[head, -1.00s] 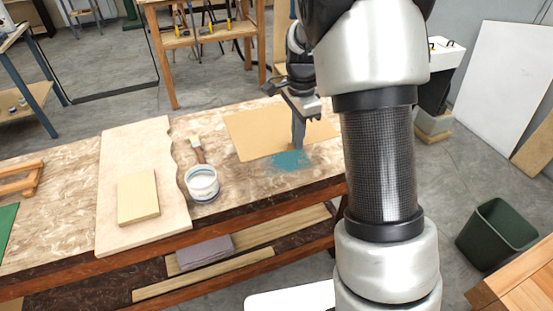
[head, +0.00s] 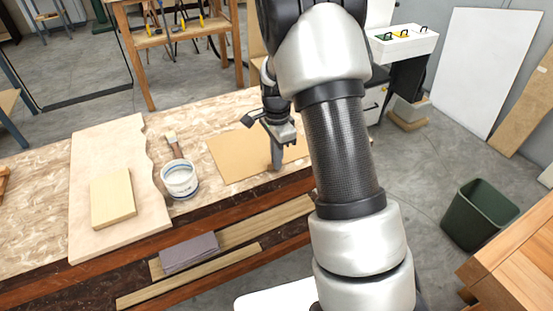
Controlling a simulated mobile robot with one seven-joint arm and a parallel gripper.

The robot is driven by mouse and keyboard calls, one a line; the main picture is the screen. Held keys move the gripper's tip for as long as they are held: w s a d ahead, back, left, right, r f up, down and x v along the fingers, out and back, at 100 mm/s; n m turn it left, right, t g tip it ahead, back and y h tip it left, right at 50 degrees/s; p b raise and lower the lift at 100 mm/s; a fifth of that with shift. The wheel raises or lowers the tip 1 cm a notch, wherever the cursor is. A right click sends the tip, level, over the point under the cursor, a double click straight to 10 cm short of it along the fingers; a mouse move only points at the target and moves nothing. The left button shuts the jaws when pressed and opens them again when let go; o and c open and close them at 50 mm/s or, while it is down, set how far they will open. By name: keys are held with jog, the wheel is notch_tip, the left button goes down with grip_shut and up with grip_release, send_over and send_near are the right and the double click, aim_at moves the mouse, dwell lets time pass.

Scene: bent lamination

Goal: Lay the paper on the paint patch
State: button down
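The paper (head: 235,155) is a flat tan sheet on the workbench, right of the paint can. My gripper (head: 277,166) points down at the paper's front edge, right of its middle. Its fingers look shut on that edge, though the contact is small in view. The teal paint patch is not visible now; the paper lies over the area where it showed. My arm hides part of the bench to the right of the paper.
On the workbench (head: 40,205) stand a white paint can (head: 180,181) with a brush (head: 174,145) behind it, and a pale wavy-edged board (head: 120,160) bearing a small wood block (head: 113,198). A green bin (head: 480,215) is on the floor at right.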

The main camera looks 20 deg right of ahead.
jog(key=shift+f, duration=0.1)
jog(key=c, duration=2)
grip_release()
